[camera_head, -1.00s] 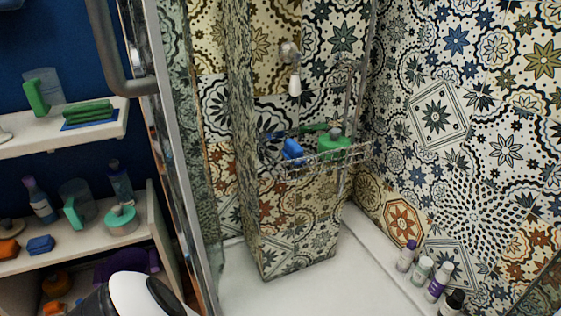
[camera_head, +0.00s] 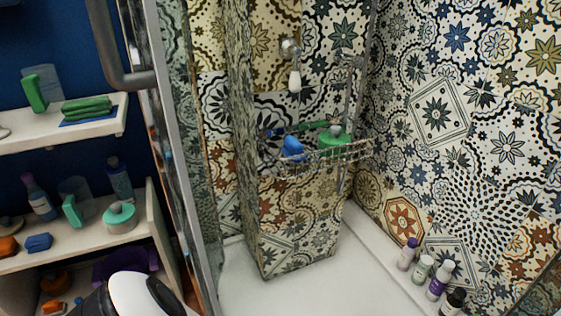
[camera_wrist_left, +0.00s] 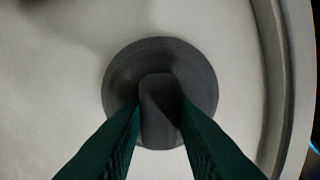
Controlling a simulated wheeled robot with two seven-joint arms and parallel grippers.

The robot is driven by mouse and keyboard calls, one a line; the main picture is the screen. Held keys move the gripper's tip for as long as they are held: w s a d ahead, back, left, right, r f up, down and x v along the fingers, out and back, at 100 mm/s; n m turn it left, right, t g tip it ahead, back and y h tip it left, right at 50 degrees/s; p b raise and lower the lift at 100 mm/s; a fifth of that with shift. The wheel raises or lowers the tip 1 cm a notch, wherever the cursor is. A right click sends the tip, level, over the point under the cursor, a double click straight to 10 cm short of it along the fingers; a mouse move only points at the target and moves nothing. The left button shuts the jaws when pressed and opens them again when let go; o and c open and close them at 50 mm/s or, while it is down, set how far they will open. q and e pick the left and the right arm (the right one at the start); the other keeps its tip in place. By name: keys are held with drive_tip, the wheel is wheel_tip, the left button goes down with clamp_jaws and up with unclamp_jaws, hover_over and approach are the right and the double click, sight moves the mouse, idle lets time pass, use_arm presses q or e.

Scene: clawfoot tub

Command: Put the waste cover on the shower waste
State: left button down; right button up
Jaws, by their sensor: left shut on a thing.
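In the left wrist view, my left gripper (camera_wrist_left: 160,112) has its two green fingers shut on a dark grey, rounded upright grip, which I take to be part of the waste cover (camera_wrist_left: 159,88). A wider dark grey disc (camera_wrist_left: 118,80) shows around and behind this grip, against a pale surface. I cannot tell whether the disc belongs to the cover or is the shower waste beneath it. In the head view, neither gripper shows, and I cannot make out the cover or the waste there.
A tiled pillar (camera_head: 300,225) stands on the white shower floor (camera_head: 320,290). A wire basket (camera_head: 325,157) holds blue and green items. Several bottles (camera_head: 437,280) line the right ledge. Shelves (camera_head: 75,248) with toiletries stand at left, beside the metal-framed glass (camera_head: 185,170).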

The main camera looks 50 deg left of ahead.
use_arm(q)
drive_tip(key=shift+f, duration=0.15)
drive_tip(key=c, duration=1.1)
unclamp_jaws()
